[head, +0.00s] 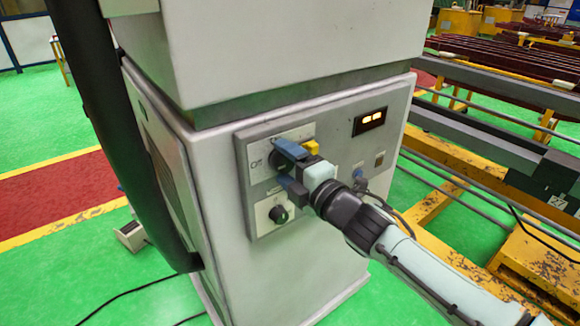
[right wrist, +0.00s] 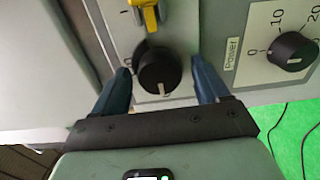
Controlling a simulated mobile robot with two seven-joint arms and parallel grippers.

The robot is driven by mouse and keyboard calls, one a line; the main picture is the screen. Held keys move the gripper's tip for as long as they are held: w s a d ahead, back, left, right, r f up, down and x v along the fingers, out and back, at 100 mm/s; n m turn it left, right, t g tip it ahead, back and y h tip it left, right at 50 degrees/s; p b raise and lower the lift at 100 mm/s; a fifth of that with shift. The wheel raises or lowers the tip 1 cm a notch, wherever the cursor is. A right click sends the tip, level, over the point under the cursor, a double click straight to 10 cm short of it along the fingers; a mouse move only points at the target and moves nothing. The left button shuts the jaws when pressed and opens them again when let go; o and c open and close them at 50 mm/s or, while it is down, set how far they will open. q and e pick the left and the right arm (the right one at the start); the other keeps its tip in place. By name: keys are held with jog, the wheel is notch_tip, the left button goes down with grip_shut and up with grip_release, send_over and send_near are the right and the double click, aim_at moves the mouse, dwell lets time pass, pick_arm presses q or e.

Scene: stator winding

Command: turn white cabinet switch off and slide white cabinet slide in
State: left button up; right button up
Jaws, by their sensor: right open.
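The white cabinet (head: 340,185) stands upright with a grey control panel on its front. My right gripper (head: 278,162) is at the upper left of this panel, its blue fingers open. In the right wrist view the black rotary switch (right wrist: 158,72) sits between the two fingertips (right wrist: 161,68), with a gap on each side. Its white mark points toward the gripper's palm. A yellow part (right wrist: 149,15) sticks out beyond the switch; it also shows in the head view (head: 311,147). I cannot tell which part is the cabinet slide. My left gripper is not in view.
A black power knob (right wrist: 291,52) is beside the switch; it also shows in the head view (head: 278,214). A lit display (head: 370,120) is at the cabinet's upper right. A dark curved column stands at left. Rails and yellow frames (head: 535,255) are at right.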

jog(key=p+v, duration=0.1)
jog(key=v, duration=1.2)
jog(key=shift+s, duration=0.2)
jog(key=shift+d, duration=0.15)
